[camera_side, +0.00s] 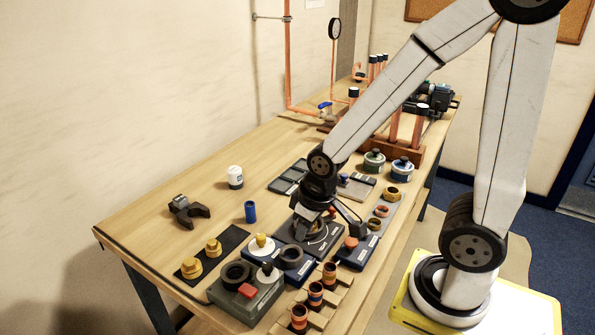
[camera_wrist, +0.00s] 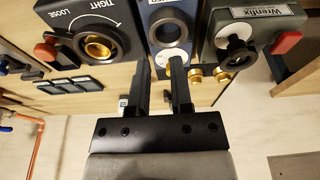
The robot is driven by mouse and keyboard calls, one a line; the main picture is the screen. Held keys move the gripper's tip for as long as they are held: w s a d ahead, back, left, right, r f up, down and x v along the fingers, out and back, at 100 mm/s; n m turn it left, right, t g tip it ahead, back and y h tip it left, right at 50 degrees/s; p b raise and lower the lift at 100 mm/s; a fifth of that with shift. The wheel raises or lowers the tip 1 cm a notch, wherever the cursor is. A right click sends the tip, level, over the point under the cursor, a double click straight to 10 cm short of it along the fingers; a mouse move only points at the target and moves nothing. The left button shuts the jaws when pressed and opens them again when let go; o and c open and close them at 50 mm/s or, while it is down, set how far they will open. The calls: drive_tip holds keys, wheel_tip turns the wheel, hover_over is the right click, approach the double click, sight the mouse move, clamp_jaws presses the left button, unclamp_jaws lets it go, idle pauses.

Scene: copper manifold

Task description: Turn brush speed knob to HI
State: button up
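My gripper (camera_side: 318,212) is low over the dark dial box at mid-bench. In the wrist view my gripper (camera_wrist: 161,65) has its two black fingers apart, with nothing held between them. A grey "Wrenfix" box (camera_wrist: 262,22) at upper right bears a black knob (camera_wrist: 238,52) on a white dial, apart from the fingers. The same grey box (camera_side: 245,305) is near the bench front in the side view, with its dial (camera_side: 267,271). The central blue box (camera_wrist: 160,8) has a white dial (camera_wrist: 168,57) partly behind a finger. No brush-speed or HI label is legible.
A box marked TIGHT and LOOSE (camera_wrist: 85,20) is at upper left in the wrist view. A red part (camera_wrist: 286,42) is beside the black knob. Brass fittings (camera_side: 190,268), copper-ringed pieces (camera_side: 299,318) and a blue cylinder (camera_side: 250,212) crowd the bench. The left rear wood is clear.

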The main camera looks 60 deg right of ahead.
sight(267, 264)
drive_tip(key=o, duration=0.3)
drive_tip(key=shift+a, duration=0.1)
drive_tip(key=shift+o, duration=0.6)
drive_tip(key=shift+w+a+r+n, duration=0.1)
drive_tip(key=shift+w+n, duration=0.05)
drive_tip(key=shift+n, duration=0.25)
drive_tip(key=shift+w+a+r+n, duration=0.15)
drive_tip(key=shift+a+n, duration=0.15)
drive_tip(key=shift+n, duration=0.2)
drive_tip(key=shift+w+a+r+n, duration=0.15)
drive_tip(key=shift+a+n, duration=0.1)
drive_tip(key=shift+n, duration=0.25)
drive_tip(key=shift+w+a+r+n+g, duration=0.55)
drive_tip(key=shift+a+n, duration=0.7)
drive_tip(key=shift+n, duration=0.9)
drive_tip(key=shift+w+a+r+n+g, duration=0.25)
drive_tip(key=shift+a+r+n, duration=0.45)
drive_tip(key=shift+a+n, duration=1.05)
drive_tip(key=shift+w+a+r+n+g, duration=0.3)
drive_tip(key=shift+a+r+n+g, duration=0.35)
drive_tip(key=shift+n, duration=1.95)
drive_tip(key=shift+a, duration=0.1)
drive_tip(key=shift+f, duration=3.9)
